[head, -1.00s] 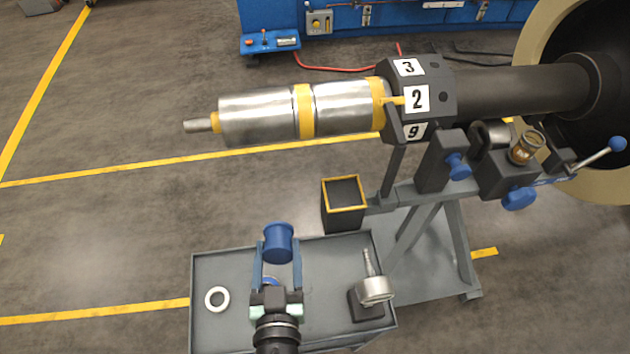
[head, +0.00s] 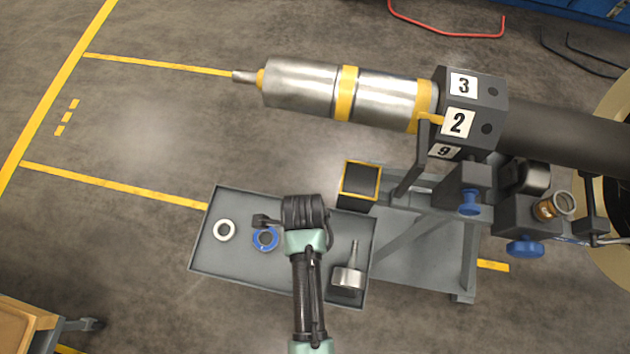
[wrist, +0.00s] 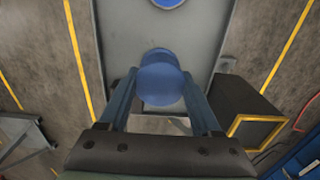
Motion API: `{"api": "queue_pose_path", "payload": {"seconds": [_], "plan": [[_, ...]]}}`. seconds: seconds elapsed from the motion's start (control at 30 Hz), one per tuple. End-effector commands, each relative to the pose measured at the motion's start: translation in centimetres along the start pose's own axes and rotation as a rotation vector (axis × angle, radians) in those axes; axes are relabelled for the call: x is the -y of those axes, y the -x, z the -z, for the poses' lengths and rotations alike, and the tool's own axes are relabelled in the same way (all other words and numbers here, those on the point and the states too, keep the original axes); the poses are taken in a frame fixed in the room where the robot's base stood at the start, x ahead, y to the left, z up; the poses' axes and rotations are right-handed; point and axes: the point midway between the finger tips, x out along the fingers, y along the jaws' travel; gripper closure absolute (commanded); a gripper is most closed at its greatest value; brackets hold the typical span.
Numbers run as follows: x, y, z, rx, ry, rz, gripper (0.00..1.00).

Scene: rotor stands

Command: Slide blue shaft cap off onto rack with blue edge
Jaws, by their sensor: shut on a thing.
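The blue shaft cap (wrist: 160,82) is pinched between the two blue-grey fingers of my gripper (wrist: 160,90) in the wrist view. My gripper is shut on it, above the grey tray. In the head view my wrist hides the fingers and the cap. A round blue-edged ring with a dark middle (head: 265,239) lies on the grey tray (head: 205,258), just left of my wrist. Part of a blue shape (wrist: 168,3) shows at the top edge of the wrist view.
A white ring (head: 224,230) and a metal part with a stem (head: 348,278) are on the tray. A yellow-rimmed dark box (head: 359,185) stands beside it. The silver shaft (head: 300,84) extends from the numbered block (head: 470,100) behind the tray.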

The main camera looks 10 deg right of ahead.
Motion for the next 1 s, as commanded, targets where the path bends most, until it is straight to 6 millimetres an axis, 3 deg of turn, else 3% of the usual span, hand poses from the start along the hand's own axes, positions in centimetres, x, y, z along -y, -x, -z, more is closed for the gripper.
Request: {"api": "queue_pose_path", "payload": {"seconds": [0.7,1.0], "plan": [[-0.1,-6.4,0.0,-0.002,0.004,0.001,0.75],[-0.1,-6.8,0.0,-0.002,0.004,0.001,0.75]]}}
